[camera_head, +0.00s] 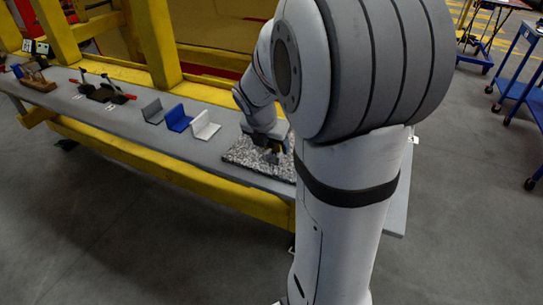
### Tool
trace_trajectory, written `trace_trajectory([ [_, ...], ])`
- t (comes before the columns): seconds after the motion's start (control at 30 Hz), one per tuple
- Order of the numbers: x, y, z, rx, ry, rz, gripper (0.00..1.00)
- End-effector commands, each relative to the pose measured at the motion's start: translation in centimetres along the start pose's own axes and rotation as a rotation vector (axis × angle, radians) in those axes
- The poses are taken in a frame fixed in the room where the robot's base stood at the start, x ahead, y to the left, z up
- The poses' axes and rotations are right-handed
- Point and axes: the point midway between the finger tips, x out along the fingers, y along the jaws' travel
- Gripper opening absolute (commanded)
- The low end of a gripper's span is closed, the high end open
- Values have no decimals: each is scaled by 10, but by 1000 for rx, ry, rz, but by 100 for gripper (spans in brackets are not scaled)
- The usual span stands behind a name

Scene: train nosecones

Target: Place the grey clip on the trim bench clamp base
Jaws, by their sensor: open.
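A grey L-shaped clip (153,112) stands on the long grey bench (60,100), left of a blue one and a white one. A dark clamp fixture (104,93) with red-tipped handles sits farther left on the bench. It may be the clamp base, but I cannot tell for sure. My gripper (272,156) is low over a speckled mat, right of the clips and apart from them. It is open; its fingertips are small and dark against the mat. My arm hides the bench's right part.
A blue clip (178,119) and a white clip (205,127) stand beside the grey one. The speckled mat (240,154) lies under my gripper. A brown fixture (38,83) is at the far left. A yellow frame (150,45) rises behind the bench. Blue carts (515,75) stand at right.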

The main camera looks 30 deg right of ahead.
Motion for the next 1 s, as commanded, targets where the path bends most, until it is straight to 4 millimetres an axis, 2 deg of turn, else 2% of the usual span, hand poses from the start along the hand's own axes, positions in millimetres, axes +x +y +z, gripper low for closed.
trace_trajectory([
  [0.33, 49, 2, 3, 4, 3, -3, 65],
  [0.47, 56, 2, 4, 4, 1, -1, 65],
  [0.67, 56, 2, 4, 4, 0, 0, 65],
  [1.0, 56, 2, 4, 5, 1, -1, 38],
])
